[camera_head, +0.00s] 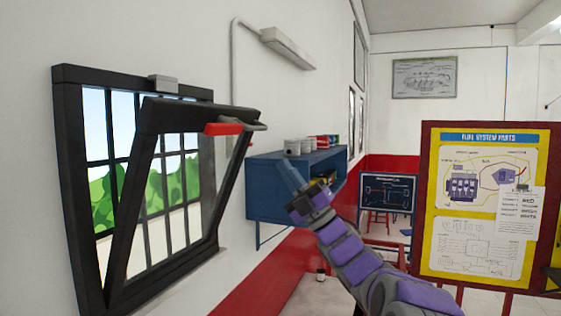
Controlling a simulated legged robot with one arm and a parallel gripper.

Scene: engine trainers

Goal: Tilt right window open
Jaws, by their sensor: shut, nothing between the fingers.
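The window (166,80) is a dark frame set in the white wall at the left. Its sash (122,236) is tilted inward at the top, out from the frame, with its bottom edge near the frame's bottom. A red handle (223,129) with a grey lever sits at the sash's top right corner. My gripper (288,172) is shut and empty, to the right of and below the handle, apart from the sash. It shows in front of the blue shelf. Only one window sash is clearly visible.
A blue wall shelf (264,190) with cans and boxes hangs right of the window. A lamp (287,47) is above it. A yellow and red fuel system board (487,205) stands at the right. Floor shows between shelf and board.

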